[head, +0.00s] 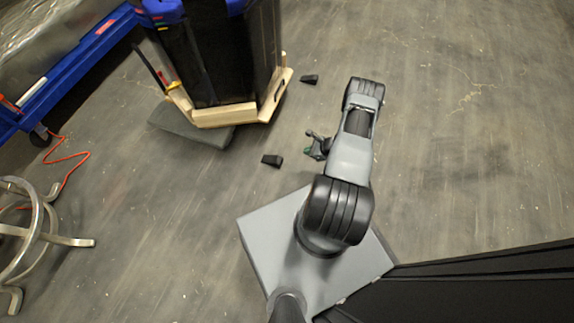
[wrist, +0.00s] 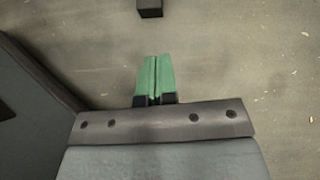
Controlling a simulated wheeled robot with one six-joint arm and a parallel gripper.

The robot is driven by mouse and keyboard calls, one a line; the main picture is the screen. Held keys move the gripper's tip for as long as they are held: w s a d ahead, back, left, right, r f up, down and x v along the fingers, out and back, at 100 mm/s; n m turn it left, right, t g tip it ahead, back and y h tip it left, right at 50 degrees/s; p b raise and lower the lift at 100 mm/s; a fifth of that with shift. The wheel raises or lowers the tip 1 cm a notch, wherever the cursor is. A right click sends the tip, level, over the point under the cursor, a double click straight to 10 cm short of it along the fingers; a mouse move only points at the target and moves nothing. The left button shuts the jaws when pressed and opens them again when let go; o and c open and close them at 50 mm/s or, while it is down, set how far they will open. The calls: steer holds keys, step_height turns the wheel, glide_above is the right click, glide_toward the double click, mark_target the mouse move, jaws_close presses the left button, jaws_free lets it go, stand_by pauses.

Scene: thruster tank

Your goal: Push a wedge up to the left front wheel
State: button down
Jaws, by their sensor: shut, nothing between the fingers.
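Two small black wedges lie on the floor in the head view. The nearer wedge (head: 271,160) lies left of my gripper (head: 309,149), with a gap between them. The farther wedge (head: 310,79) lies just right of the wooden base (head: 225,117) under the black tank (head: 235,55). In the wrist view my gripper's green fingers (wrist: 155,76) are together with nothing between them. A dark wedge (wrist: 150,8) is cut off at the top edge there, apart from the fingertips; I cannot tell which of the two it is. No wheel under the wooden base can be made out.
A dark grey flat slab (head: 190,130) lies at the front left of the base. A blue cart (head: 75,65) stands at the far left. A metal tube frame (head: 40,230) and an orange cord (head: 75,155) are at the left. The floor on the right is open.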

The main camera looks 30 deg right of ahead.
steer(key=m+b, duration=0.2)
glide_toward(282, 160)
steer(key=s+d, duration=0.4)
steer(key=shift+n, duration=0.3)
steer(key=b+x, duration=0.3)
steer(key=x, duration=0.5)
steer(key=shift+w, duration=0.1)
steer(key=shift+w+a+b, duration=0.6)
steer(key=shift+w+a, duration=0.45)
steer(key=shift+w, duration=0.1)
steer(key=shift+w+a, duration=0.45)
steer(key=shift+w, duration=0.05)
steer(key=shift+a+r, duration=0.1)
